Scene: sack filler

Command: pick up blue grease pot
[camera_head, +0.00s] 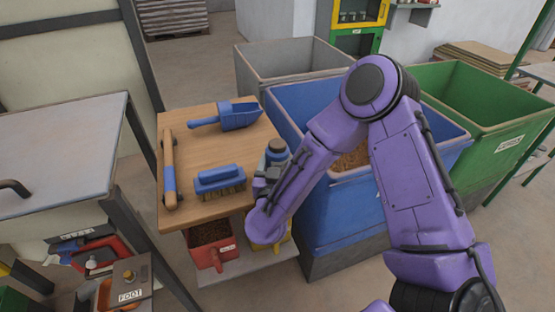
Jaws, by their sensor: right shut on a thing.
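My purple right arm reaches across the blue bin, and its gripper (270,172) is at the right edge of the small wooden table. The gripper is shut on the blue grease pot (277,148), a small blue-grey pot whose top shows above the fingers. The fingers and wrist hide its lower part, so I cannot tell whether it still touches the tabletop. My left gripper is not in view.
The wooden table (206,154) also holds a blue scoop (238,117), a blue brush (219,180) and a blue-banded wooden handle (169,165). Red (211,246) and yellow containers sit below. Blue (345,215), grey (290,60) and green (480,100) bins stand close by.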

